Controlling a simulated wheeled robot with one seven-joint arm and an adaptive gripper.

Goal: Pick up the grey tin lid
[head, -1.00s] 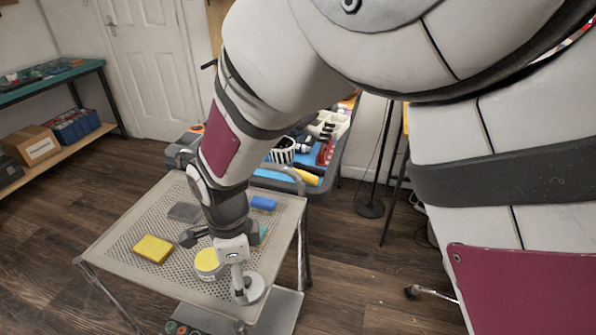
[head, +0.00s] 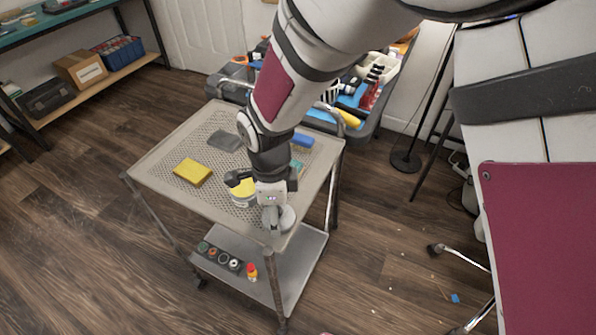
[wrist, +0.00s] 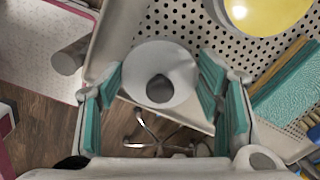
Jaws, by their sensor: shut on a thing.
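The grey tin lid (wrist: 178,85) is a pale round disc with a darker round spot in its middle. In the wrist view it lies between the teal-padded fingers of my gripper (wrist: 160,88), which is shut on it. In the head view my gripper (head: 272,212) is at the cart's near corner, with the lid (head: 287,219) showing at its right side. Part of the lid is hidden by the gripper there. I cannot tell whether the lid is clear of the cart top.
An open tin with yellow contents (head: 242,191) stands close to my gripper on the perforated cart top (head: 165,152). A yellow sponge (head: 192,172), a grey block (head: 225,140) and a blue item (head: 302,139) lie further back.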

